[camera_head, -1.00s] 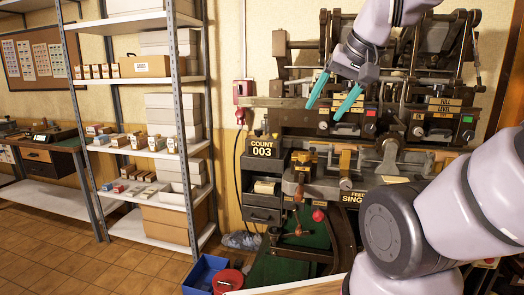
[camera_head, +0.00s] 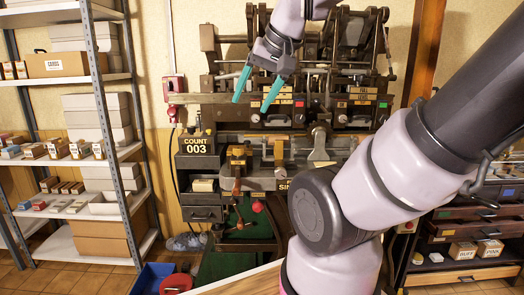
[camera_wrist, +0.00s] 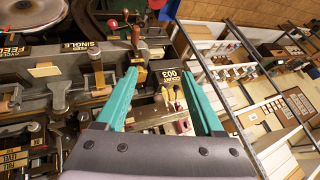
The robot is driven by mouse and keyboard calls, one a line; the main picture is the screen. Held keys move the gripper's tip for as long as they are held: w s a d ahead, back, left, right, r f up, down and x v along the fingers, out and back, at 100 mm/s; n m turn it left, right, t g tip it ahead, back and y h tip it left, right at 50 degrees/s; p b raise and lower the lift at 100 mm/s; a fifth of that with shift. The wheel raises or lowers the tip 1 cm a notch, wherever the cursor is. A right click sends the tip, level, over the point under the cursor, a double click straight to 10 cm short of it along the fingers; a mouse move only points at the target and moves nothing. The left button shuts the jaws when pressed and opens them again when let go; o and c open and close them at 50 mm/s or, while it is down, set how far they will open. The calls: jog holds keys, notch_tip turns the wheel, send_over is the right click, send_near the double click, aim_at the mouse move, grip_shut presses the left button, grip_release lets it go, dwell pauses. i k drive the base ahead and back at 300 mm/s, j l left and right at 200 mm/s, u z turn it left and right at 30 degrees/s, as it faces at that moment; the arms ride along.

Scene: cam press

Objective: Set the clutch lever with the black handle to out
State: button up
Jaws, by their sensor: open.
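The brown cam press (camera_head: 225,140) stands against the wall in the head view. My gripper (camera_head: 251,105) is in front of its upper left part, teal fingers spread and nothing between them. In the wrist view my gripper (camera_wrist: 159,74) is open over the press front, with the COUNT sign (camera_wrist: 168,85) just beyond the fingers. A lever with a red knob (camera_head: 257,206) hangs low on the press.
A metal shelf (camera_head: 93,95) with boxes stands at the left. A blue bin (camera_head: 150,280) and a red container (camera_head: 176,284) are on the floor below the press. A drawer cabinet (camera_head: 470,230) stands at the right. My own arm covers the press's right side.

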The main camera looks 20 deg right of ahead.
aim_at(490, 204)
jog(key=z, duration=2.35)
